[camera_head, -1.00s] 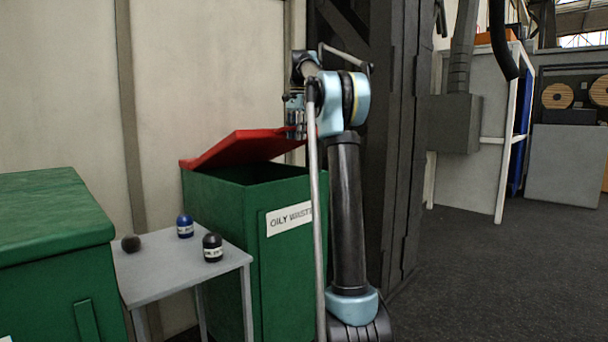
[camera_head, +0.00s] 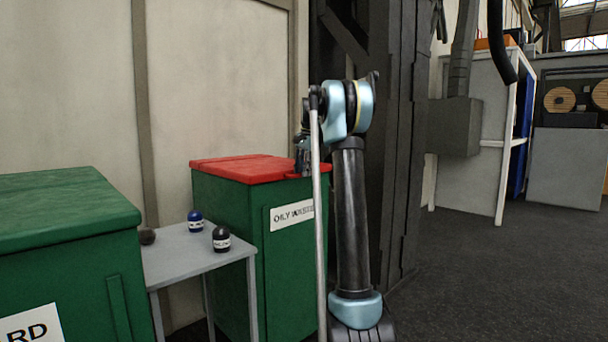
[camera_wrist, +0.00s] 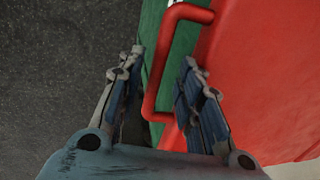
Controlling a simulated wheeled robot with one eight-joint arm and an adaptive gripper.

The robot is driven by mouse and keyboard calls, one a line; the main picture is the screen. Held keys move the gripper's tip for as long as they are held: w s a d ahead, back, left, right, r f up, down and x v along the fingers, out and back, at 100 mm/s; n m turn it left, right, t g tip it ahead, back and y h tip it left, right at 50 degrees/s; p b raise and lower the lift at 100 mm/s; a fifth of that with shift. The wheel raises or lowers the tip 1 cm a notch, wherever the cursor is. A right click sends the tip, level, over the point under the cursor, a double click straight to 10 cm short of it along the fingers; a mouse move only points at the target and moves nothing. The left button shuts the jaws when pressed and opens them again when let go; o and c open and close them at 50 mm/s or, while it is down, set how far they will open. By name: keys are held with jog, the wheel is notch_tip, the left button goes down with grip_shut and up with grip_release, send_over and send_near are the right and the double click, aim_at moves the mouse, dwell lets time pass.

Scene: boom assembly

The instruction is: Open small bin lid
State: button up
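The small green bin (camera_head: 228,230) labelled "OILY WASTE" stands in the middle of the head view. Its red lid (camera_head: 245,168) lies down flat on top, and the bin's opening does not show. My gripper (camera_head: 302,165) is at the lid's front right edge, partly hidden by my arm. In the wrist view my gripper (camera_wrist: 162,62) is open, fingers spread. The red lid handle (camera_wrist: 150,95) runs between the fingers, nearer the right one. I cannot tell whether a finger touches it. The red lid (camera_wrist: 265,75) fills the right side there.
A larger green bin (camera_head: 70,260) stands at left. A small grey table (camera_head: 190,260) between the bins holds a blue-capped jar (camera_head: 195,222), a black-capped jar (camera_head: 221,240) and a dark ball (camera_head: 147,236). A dark column stands behind my arm. Floor at right is clear.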

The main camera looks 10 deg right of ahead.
jog(key=shift+d+f, duration=0.1)
jog(key=shift+f, duration=0.2)
jog(key=shift+s, duration=0.1)
